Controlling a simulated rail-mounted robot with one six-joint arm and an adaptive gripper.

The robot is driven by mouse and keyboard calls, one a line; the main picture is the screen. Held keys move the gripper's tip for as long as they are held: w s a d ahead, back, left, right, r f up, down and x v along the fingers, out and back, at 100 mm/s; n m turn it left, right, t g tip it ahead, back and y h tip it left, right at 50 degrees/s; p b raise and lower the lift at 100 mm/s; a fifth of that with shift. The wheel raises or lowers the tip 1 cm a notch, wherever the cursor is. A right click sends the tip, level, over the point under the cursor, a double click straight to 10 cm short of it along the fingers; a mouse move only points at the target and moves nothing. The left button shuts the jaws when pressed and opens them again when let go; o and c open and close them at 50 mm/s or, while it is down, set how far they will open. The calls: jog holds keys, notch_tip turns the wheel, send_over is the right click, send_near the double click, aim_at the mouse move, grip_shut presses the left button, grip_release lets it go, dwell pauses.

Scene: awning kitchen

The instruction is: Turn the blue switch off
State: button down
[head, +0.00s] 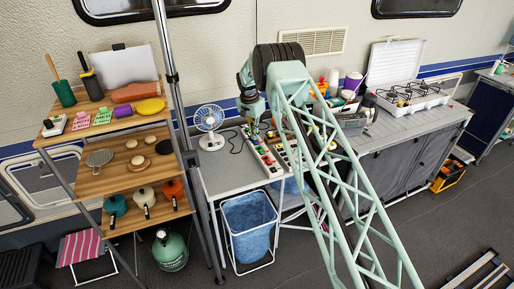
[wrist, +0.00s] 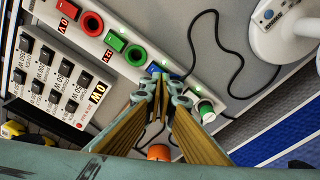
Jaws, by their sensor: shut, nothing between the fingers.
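A white switch strip (wrist: 123,45) lies on the grey table and runs diagonally through the wrist view. It carries red and green buttons, and the blue switch (wrist: 155,69) sits further along it, just beyond my fingertips. The fingertips partly cover the blue switch, and I cannot tell its position or whether they touch it. My gripper (wrist: 160,84) is shut and empty, with both tips together. In the head view the strip (head: 262,155) lies on the table below my gripper, and the blue switch is too small to make out.
A white panel of black switches (wrist: 53,82) lies beside the strip. A green and white knob (wrist: 206,111) is close to my fingers. A fan (head: 209,125) with a dark cable stands on the table to the left. A shelf (head: 115,130) stands further left.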

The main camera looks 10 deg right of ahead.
jog(key=shift+f+b, duration=0.6)
jog(key=shift+f, duration=0.5)
dwell(1.4)
jog(key=shift+r, duration=0.15)
jog(key=shift+r+p, duration=0.4)
jog(key=shift+r, duration=2.95)
